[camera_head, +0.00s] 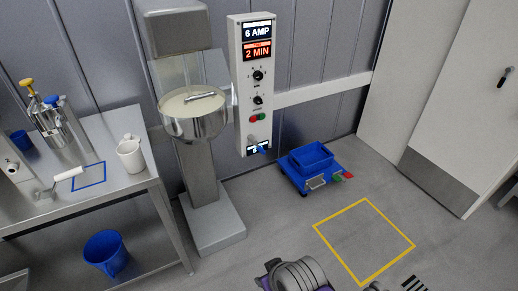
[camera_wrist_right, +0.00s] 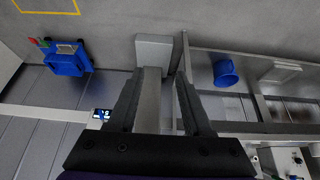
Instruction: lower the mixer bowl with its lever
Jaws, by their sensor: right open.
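The mixer (camera_head: 180,30) stands against the wall in the head view, on a grey column and base. Its metal bowl (camera_head: 197,125) sits high below the mixer head and holds a pale mass with a metal tool in it. I cannot clearly make out the lever. My right gripper (camera_wrist_right: 160,75) is open and empty in the right wrist view. The mixer column and its base (camera_wrist_right: 153,50) show beyond and between its fingers, apart from them. My left gripper is not in view.
A control panel (camera_head: 257,85) is right of the mixer. A steel table (camera_head: 110,190) with a white mug (camera_head: 131,154) stands left, a blue bucket (camera_head: 106,252) beneath it. A blue cart (camera_head: 310,165) is on the floor. Floor inside the yellow square (camera_head: 365,240) is clear.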

